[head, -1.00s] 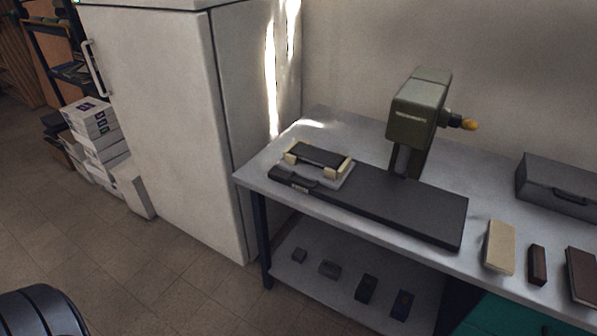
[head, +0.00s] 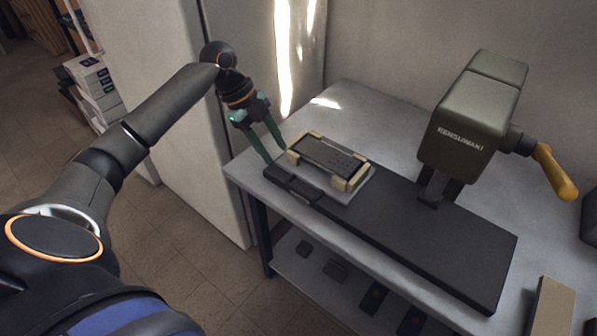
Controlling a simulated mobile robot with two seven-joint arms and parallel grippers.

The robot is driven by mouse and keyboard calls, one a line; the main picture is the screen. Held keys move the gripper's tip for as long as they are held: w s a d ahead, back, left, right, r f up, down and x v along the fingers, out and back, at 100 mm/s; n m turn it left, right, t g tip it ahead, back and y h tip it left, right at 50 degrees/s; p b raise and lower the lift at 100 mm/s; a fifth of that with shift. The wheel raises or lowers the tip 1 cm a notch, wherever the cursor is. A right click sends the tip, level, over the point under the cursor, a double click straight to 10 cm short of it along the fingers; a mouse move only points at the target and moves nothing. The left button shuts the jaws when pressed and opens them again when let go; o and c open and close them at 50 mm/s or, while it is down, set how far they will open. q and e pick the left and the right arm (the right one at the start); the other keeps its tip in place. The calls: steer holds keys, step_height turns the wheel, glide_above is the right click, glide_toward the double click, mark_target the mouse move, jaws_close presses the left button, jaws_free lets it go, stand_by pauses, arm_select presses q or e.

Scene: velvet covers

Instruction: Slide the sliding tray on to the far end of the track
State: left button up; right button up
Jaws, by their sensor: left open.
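The sliding tray (head: 360,189) is a light grey plate with cream blocks at its ends and a dark slab between them. It sits near the left end of the long black track (head: 430,240) on the table. A green press (head: 470,125) with a yellow-handled lever stands behind the track's middle. My left gripper (head: 276,153) has green fingers and is open. Its fingertips are at the track's left end, just left of the tray; I cannot tell if they touch it. My right gripper is not in view.
The grey table (head: 375,120) has free room behind the track. A tan block (head: 552,308) lies at the lower right. A white cabinet (head: 160,110) stands close to the table's left side. Small dark items lie on the lower shelf (head: 300,262).

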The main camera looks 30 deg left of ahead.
mark_target(298, 189)
arm_select(q)
steer(key=x, duration=1.2)
steer(key=shift+s+d+f, duration=0.1)
steer(key=shift+s+d, duration=0.05)
jaws_close()
stand_by(1.1)
